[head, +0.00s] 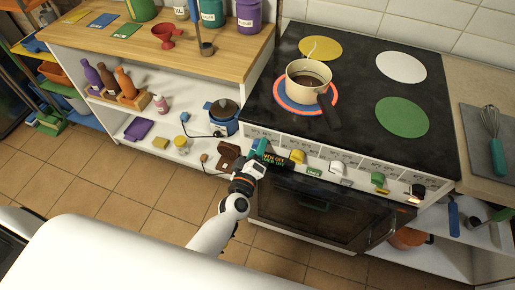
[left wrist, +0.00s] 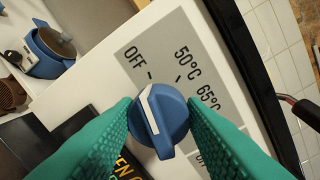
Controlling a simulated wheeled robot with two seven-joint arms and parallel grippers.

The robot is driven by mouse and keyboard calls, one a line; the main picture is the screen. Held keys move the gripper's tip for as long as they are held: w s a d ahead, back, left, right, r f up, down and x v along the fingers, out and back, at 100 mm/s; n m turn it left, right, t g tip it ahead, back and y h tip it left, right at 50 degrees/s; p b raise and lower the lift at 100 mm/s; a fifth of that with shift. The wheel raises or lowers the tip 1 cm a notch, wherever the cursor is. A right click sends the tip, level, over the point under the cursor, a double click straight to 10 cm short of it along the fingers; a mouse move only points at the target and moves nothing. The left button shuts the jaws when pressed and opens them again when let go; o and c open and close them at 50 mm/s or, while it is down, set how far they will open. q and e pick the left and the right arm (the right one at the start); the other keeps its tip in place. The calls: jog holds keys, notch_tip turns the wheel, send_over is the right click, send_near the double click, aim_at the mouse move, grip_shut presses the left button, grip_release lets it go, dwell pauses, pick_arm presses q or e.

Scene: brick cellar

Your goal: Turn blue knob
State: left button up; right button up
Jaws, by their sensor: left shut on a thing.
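The blue knob (left wrist: 165,122) sits on the stove's front panel, between the two teal fingers of my left gripper (left wrist: 160,128), which is shut on it. The knob's white mark points up toward the small tick beside the printed OFF; 50°C and 65°C are printed to the right. In the head view my left gripper (head: 258,147) is at the left end of the stove's control panel (head: 318,158) and hides the blue knob. My right gripper is not in view.
Other knobs follow to the right: yellow (head: 297,155), white (head: 338,167), green (head: 378,181). A cream pot (head: 308,72) stands on the hob's red and blue disc, its dark handle toward the front. A blue cooker (head: 222,115) is on the shelf at left.

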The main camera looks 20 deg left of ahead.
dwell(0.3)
pick_arm(q)
jog(key=o, duration=1)
jog(key=shift+s, duration=0.1)
jog(key=s+b, duration=0.1)
jog(key=s, duration=1)
jog(key=shift+s+r, duration=0.25)
jog(key=shift+s, duration=0.15)
